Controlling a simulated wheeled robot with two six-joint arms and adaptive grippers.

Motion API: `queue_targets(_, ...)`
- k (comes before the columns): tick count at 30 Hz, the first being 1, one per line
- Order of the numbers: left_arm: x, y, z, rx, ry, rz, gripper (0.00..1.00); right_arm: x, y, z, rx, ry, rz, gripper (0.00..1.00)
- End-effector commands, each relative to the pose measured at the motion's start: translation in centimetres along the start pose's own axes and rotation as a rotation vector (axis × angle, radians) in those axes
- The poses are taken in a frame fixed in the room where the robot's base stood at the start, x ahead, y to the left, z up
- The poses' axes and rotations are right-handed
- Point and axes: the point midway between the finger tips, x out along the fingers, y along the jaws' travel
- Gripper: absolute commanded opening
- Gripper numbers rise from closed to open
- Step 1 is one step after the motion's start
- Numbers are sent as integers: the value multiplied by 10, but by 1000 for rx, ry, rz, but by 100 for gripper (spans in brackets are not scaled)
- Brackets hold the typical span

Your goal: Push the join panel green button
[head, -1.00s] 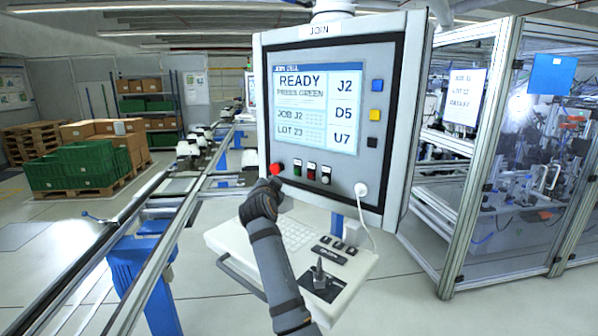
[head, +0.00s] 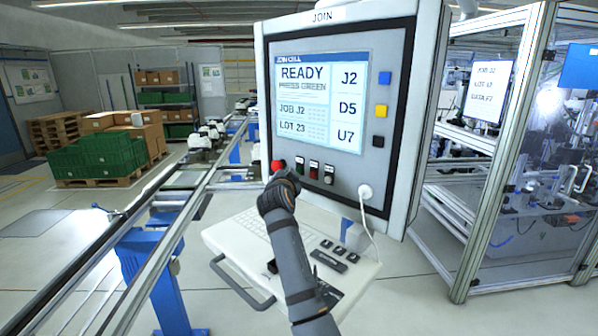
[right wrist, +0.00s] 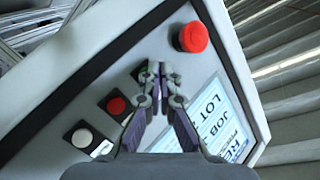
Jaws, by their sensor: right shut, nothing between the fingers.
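The JOIN panel (head: 395,100) stands ahead with its lit screen (head: 320,100) reading READY, PRESS GREEN. Below the screen is a row of controls: a large red knob (head: 278,165), the green button (head: 300,164), a red button (head: 314,167) and a white button (head: 329,173). My right gripper (head: 287,178) is shut and empty just in front of the row, below the green button. In the right wrist view its closed fingertips (right wrist: 155,70) cover most of the green button (right wrist: 142,72), between the red knob and red button. Contact cannot be told. My left gripper is not in view.
A keyboard shelf (head: 225,240) with a handle juts out below the panel. A white cable hangs from a plug (head: 365,191) at the panel's lower right. A conveyor rail (head: 150,200) runs along the left, and a glazed cell (head: 490,190) stands at right.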

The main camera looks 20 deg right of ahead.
Motion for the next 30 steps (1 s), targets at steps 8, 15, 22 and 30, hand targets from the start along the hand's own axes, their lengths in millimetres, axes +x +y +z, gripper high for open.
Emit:
queue_targets(8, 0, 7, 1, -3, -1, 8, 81, 0, 0, 0, 0, 0, 0, 0)
queue_targets(15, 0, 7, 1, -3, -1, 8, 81, 0, 0, 0, 0, 0, 0, 0)
queue_targets(22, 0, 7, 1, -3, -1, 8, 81, 0, 0, 0, 0, 0, 0, 0)
queue_targets(30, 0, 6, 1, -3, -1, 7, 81, 1, 1, -1, 0, 0, 0, 0)
